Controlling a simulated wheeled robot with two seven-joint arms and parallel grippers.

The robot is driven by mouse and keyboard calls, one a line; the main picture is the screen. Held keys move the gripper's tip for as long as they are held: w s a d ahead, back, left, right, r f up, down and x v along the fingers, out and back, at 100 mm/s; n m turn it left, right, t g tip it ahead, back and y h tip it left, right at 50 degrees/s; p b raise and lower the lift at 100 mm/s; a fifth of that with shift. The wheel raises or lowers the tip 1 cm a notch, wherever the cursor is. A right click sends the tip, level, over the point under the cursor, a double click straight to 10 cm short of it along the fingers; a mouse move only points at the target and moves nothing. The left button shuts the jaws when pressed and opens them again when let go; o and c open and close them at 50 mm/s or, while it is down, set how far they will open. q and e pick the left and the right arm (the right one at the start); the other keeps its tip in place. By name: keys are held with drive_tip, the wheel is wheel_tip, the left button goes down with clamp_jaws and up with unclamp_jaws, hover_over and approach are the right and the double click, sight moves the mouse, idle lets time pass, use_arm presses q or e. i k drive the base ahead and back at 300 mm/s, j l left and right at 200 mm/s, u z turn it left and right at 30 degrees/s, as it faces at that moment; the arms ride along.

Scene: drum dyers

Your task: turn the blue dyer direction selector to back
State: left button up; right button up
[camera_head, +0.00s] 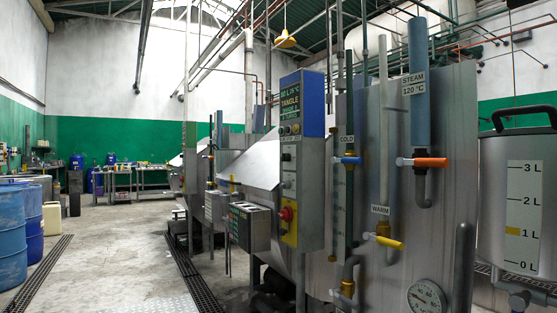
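The blue-topped dyer control panel (313,103) stands upright near the picture's middle, on the front of the steel dyer. Its dark display (290,101) carries green text, with "TANGLE" legible. Small knobs or buttons (289,129) sit just below the display, and more small controls run down the grey face. A red knob on a yellow plate (287,214) is at the bottom. I cannot tell which small control is the direction selector or which way it points. Neither of my grippers is in view.
Pipes with a blue-handled cold valve (348,160), an orange-handled steam valve (428,162) and a yellow-handled warm valve (386,241) stand right of the panel. A steel tank (520,190) is far right. Blue drums (10,235) stand left. Open floor (110,255) lies between.

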sight(287, 158)
drive_tip(key=z, duration=0.25)
drive_tip(key=i+j+z, duration=0.7)
drive_tip(key=z, duration=0.2)
drive_tip(key=j, duration=0.1)
